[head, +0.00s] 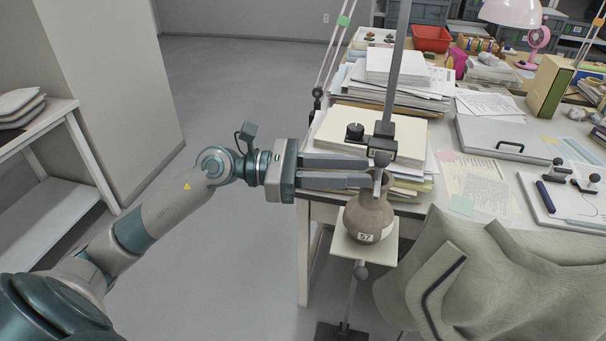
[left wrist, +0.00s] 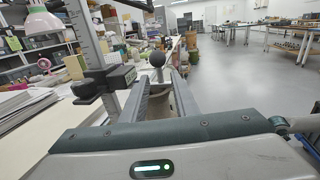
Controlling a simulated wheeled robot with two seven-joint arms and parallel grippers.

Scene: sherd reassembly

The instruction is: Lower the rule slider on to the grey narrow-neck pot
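The grey-brown narrow-neck pot (head: 369,219), labelled 57, stands upright on a small square stand. The rule slider (head: 384,142) is a dark block on the upright metal rule (head: 398,60), with a black knob on its left. My left gripper (head: 368,170) reaches in from the left at the neck's height, fingers apart. The pot's mouth is partly hidden.
Stacked papers (head: 365,135) and the desk lie close behind the rule. The pot's stand (head: 345,246) is in front of the desk edge. A draped chair or cloth (head: 490,280) is at lower right. Open floor (head: 240,90) lies left of the desk.

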